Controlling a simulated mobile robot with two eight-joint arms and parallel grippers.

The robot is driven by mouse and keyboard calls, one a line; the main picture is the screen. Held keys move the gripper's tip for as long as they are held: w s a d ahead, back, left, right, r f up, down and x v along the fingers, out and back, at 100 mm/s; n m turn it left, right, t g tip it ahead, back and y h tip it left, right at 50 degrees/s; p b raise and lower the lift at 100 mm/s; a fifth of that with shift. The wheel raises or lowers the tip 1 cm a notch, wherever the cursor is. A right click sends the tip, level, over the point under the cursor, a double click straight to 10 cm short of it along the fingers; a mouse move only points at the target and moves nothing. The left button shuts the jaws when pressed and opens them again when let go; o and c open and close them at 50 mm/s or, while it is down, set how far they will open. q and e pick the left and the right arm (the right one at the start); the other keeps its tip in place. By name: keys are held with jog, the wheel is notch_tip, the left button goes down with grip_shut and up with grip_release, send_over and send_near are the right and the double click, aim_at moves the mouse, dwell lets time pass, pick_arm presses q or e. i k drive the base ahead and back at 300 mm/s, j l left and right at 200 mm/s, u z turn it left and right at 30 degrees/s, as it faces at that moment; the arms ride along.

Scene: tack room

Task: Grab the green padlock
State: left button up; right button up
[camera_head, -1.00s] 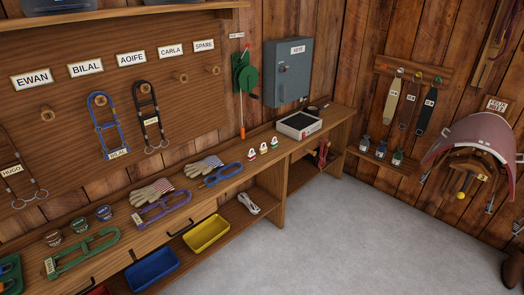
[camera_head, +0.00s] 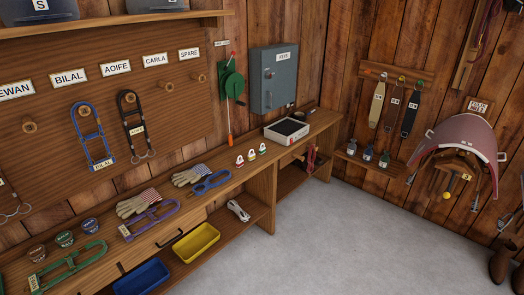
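I cannot make out a green padlock for certain. Three small white items with coloured parts stand in a row on the bench; the right one (camera_head: 262,148) looks partly green, but they are too small to tell what they are. Three small dark items stand on the low wall shelf at the right, and the rightmost of them (camera_head: 384,160) looks greenish; its kind is also unclear. Neither of my grippers is in view.
The wooden bench (camera_head: 218,188) carries gloves, coloured frames, tubs and a black-topped box (camera_head: 287,131). A yellow bin (camera_head: 196,242) and a blue bin (camera_head: 142,278) are below. A grey key cabinet (camera_head: 274,79) hangs above. The grey floor (camera_head: 340,235) is clear in front.

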aim_at(262, 150)
jog(key=i+l+u, duration=0.4)
jog(key=i+l, duration=0.35)
jog(key=i, duration=0.55)
jog(key=i+l+u, duration=0.45)
jog(key=i+l, duration=0.75)
